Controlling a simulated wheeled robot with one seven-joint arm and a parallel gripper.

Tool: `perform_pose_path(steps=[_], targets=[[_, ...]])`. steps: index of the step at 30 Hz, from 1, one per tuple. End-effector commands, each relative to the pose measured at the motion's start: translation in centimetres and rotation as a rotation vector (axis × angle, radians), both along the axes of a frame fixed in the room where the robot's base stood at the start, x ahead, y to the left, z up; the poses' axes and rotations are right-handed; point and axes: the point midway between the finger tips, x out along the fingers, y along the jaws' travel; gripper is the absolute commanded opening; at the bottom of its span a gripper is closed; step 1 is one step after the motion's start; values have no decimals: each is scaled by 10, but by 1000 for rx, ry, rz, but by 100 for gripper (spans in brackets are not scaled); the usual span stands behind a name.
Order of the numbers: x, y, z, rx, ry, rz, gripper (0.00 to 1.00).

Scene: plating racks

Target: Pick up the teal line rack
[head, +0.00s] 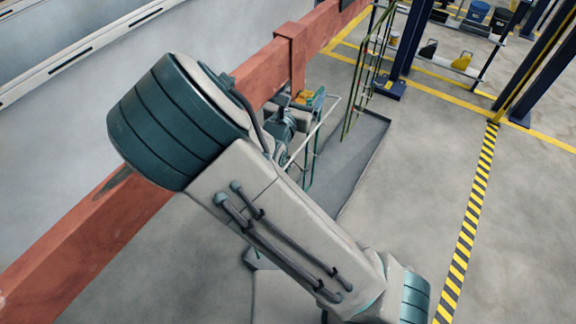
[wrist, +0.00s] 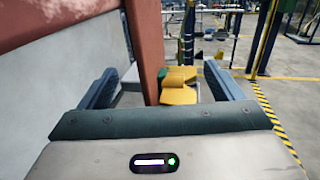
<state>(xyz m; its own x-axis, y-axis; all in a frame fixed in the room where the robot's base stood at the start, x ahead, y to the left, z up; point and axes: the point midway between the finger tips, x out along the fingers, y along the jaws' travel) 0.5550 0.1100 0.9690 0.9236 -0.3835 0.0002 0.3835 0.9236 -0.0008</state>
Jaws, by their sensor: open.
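A thin-rod frame in pale teal, apparently the teal line rack (head: 307,150), hangs beside the red beam in the head view, partly hidden by my arm. A yellow-orange block (head: 304,97) sits at its top, just under the beam's bracket. In the wrist view the yellow block (wrist: 178,94) lies ahead, between the two dark fingers of my gripper (wrist: 161,75). My gripper is open, with the fingers wide apart and nothing visibly clamped. I cannot tell how far the block is from the fingertips.
The red beam (head: 95,235) runs diagonally past my arm; its bracket (head: 291,60) drops close to the rack. In the wrist view a red post (wrist: 146,45) stands right by the left finger. A pale wall is left; open floor (head: 420,180) lies right.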

Motion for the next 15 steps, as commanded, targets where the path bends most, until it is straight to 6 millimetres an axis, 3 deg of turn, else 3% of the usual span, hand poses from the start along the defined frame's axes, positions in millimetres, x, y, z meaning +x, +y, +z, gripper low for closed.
perform_pose_path(steps=[9,15], targets=[[5,-3,0,1,0,0,84],[5,-2,0,1,0,0,28]])
